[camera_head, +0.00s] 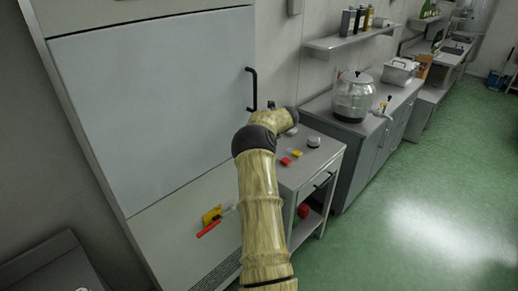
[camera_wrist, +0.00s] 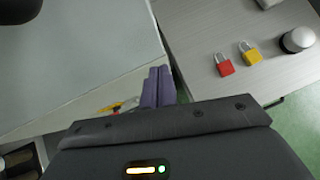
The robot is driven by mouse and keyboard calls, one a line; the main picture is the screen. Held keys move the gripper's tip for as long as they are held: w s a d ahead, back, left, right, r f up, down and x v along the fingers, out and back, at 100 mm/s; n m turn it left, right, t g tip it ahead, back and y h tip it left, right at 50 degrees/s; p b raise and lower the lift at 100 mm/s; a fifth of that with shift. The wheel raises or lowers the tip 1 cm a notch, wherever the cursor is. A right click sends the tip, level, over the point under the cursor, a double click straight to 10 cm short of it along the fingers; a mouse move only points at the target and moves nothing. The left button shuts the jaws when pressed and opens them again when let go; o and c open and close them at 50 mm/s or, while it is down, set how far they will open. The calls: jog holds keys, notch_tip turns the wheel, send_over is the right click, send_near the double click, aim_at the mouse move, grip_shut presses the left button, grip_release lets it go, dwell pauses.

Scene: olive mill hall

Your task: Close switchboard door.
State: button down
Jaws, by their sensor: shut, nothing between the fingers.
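The switchboard door (camera_head: 150,90) is a large pale grey panel at the left in the head view, with a black bar handle (camera_head: 251,90) on its right edge. The door looks flush or nearly flush with its frame; I cannot tell if a small gap remains. In the wrist view the door (camera_wrist: 75,60) fills the upper left. My gripper (camera_wrist: 157,86) shows there as two dark purple fingers, shut and empty, beside the door's lower right corner. Whether they touch it is unclear. In the head view my arm hides the gripper's fingers.
A grey side table (camera_head: 318,160) stands right of the cabinet, with a red padlock (camera_wrist: 224,65), a yellow padlock (camera_wrist: 250,53) and a round knob-like object (camera_wrist: 297,40) on top. A counter with a steel urn (camera_head: 353,97) stands beyond. Green floor (camera_head: 420,210) is clear at right.

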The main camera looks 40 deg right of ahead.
jog(key=s+d+r+b, duration=0.1)
jog(key=s+r+b, duration=0.2)
jog(key=s+r, duration=0.3)
jog(key=shift+s+d+r, duration=0.15)
jog(key=shift+s+r, duration=0.2)
jog(key=shift+s, duration=0.5)
jog(key=shift+w, duration=0.1)
jog(key=w+a+r+m+t+h, duration=0.2)
jog(key=w+a+r+m+t, duration=0.3)
jog(key=a+m, duration=0.55)
jog(key=s+a+f+m+g+h, duration=0.1)
jog(key=a+m+g, duration=0.2)
jog(key=a+m, duration=0.75)
jog(key=s+a+f+m+g+y, duration=0.1)
jog(key=s+a+f+m+g, duration=0.1)
jog(key=s+a, duration=0.6)
jog(key=s+a+f+m+g+y, duration=0.2)
jog(key=s+a+f+m, duration=0.3)
jog(key=s+a, duration=0.4)
jog(key=s+a+f+m+g+y, duration=0.1)
jog(key=s+a+f+m+g, duration=0.3)
jog(key=s+a, duration=0.5)
jog(key=a+m, duration=0.2)
jog(key=a, duration=0.1)
jog(key=shift+s+a+f, duration=0.2)
jog(key=shift+a+f, duration=0.05)
